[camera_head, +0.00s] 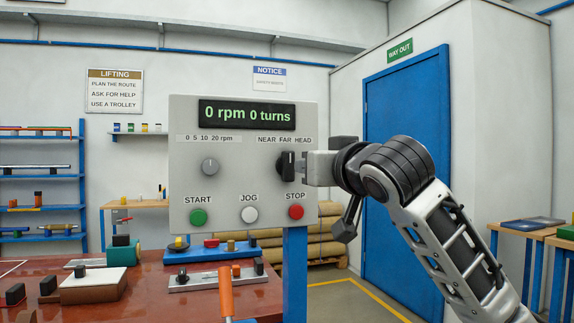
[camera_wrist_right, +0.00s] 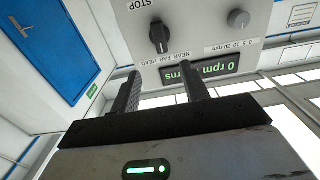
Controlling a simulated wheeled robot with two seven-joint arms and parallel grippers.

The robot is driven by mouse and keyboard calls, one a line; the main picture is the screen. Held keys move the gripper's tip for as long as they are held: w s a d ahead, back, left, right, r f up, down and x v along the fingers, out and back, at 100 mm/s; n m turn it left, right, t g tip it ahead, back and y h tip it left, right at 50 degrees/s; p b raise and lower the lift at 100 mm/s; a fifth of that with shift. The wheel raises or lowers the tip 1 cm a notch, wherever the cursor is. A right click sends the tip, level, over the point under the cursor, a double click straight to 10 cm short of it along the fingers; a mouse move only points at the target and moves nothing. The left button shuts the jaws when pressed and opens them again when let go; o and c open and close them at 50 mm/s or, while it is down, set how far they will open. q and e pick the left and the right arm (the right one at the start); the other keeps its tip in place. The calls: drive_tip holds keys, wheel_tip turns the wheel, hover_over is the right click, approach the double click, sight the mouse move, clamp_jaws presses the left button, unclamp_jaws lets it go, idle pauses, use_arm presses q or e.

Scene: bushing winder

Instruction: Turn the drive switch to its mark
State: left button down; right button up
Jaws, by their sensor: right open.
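The drive switch is a black knob (camera_head: 286,166) under the NEAR FAR HEAD label on the grey control panel (camera_head: 240,180). In the right wrist view the knob (camera_wrist_right: 159,37) lies ahead, in line with the gap between the fingers. My right gripper (camera_head: 305,167) is at the panel, close to the knob's right side in the head view, and partly overlaps it. Its fingers (camera_wrist_right: 163,82) are open with nothing held. Whether they touch the knob is unclear. The label's marks are too small to match with the knob's pointing. My left gripper is not in view.
The display (camera_head: 247,115) reads 0 rpm 0 turns. A grey speed knob (camera_head: 210,166) sits left of the switch. Green START (camera_head: 198,217), white JOG (camera_head: 249,214) and red STOP (camera_head: 295,211) buttons lie below. A red bench (camera_head: 150,300) with parts stands beneath.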

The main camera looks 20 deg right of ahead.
sight(290, 163)
drive_tip(key=w+p, duration=0.1)
drive_tip(key=w, duration=0.3)
drive_tip(key=w+p, duration=0.1)
drive_tip(key=w, duration=0.4)
drive_tip(key=w+p, duration=0.1)
drive_tip(key=w, duration=0.4)
drive_tip(key=shift+w+a+r, duration=0.1)
drive_tip(key=shift+a, duration=0.2)
drive_tip(key=c, duration=1)
